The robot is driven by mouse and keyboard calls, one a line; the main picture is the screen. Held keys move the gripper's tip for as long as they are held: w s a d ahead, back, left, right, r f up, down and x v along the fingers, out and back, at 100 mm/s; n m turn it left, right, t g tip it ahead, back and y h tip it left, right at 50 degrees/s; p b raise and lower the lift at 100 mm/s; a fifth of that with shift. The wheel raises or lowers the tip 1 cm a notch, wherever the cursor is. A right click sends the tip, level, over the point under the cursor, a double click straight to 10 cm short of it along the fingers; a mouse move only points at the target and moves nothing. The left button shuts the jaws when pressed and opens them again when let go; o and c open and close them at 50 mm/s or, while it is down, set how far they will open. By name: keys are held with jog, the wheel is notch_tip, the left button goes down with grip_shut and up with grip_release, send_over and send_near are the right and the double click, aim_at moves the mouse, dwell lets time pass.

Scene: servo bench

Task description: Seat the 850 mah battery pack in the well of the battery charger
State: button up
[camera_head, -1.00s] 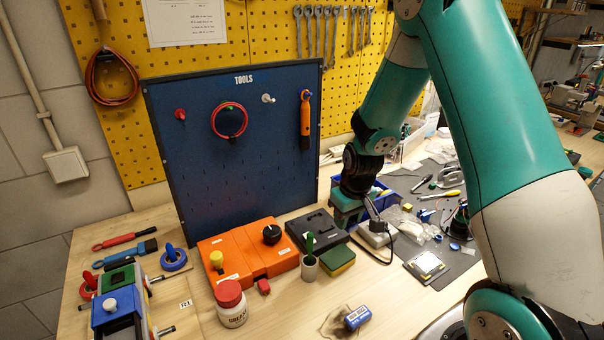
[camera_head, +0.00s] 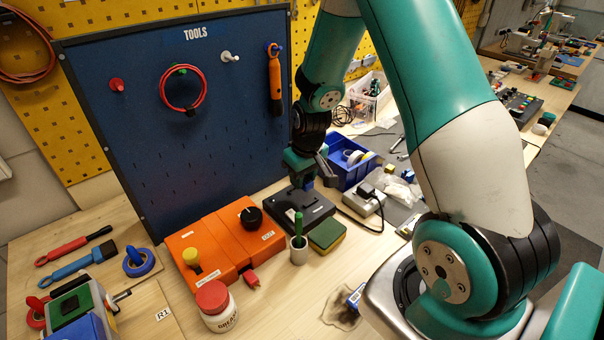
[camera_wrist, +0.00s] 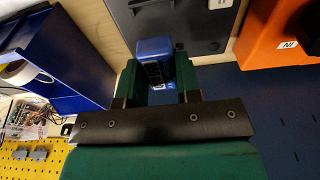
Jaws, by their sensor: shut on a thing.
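My gripper (camera_head: 308,178) is shut on a small blue battery pack (camera_wrist: 153,50), which shows between the two green fingers (camera_wrist: 156,78) in the wrist view. A little of the pack also shows below the fingers in the head view (camera_head: 308,185). A black box (camera_head: 312,216), apparently the battery charger, lies flat on the bench beside the orange case. The pack is over or near its far edge; I cannot tell the gap. The black box also fills the upper middle of the wrist view (camera_wrist: 205,32). Its well is not clearly visible.
The orange case (camera_head: 205,240) adjoins on the left. A cup with a green-handled tool (camera_head: 299,255) and a sponge (camera_head: 327,236) stand in front. A blue bin (camera_head: 350,175) and a grey box with a cable (camera_head: 362,203) are right. Another blue pack (camera_head: 355,297) lies nearer. The tool board (camera_head: 190,130) stands behind.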

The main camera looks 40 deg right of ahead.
aim_at(303, 197)
jog(key=shift+f+b, duration=0.3)
jog(key=shift+f, duration=0.4)
jog(key=shift+s+f, duration=0.1)
dwell(0.6)
jog(key=shift+f+b, duration=0.35)
jog(key=shift+f, duration=0.1)
jog(key=shift+f, duration=0.25)
dwell(0.3)
jog(key=shift+f+b, duration=0.35)
jog(key=shift+b, duration=0.1)
jog(key=shift+f, duration=0.1)
jog(key=o, duration=1)
